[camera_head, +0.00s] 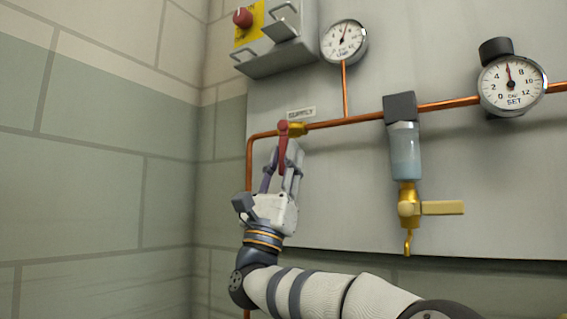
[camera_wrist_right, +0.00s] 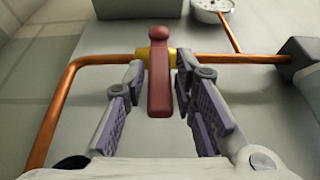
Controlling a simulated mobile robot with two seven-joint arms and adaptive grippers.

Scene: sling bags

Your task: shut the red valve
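The red valve has a red lever (camera_head: 283,145) on a brass body (camera_head: 298,129) in the copper pipe, under the SUPPLY label. In the head view the lever hangs down, across the line of the pipe. My right gripper (camera_head: 281,172) reaches up to it from below. In the right wrist view the red lever (camera_wrist_right: 160,88) lies between the two fingers of the right gripper (camera_wrist_right: 161,98). The fingers are spread, and narrow gaps show beside the lever. The lever's lower part is partly hidden by the gripper in the head view. My left gripper is not in view.
The copper pipe (camera_head: 350,122) runs right past a LINE gauge (camera_head: 344,41), a filter bowl (camera_head: 405,150) with a brass drain tap (camera_head: 409,203), and a SET gauge (camera_head: 512,84). The tiled wall at left is bare.

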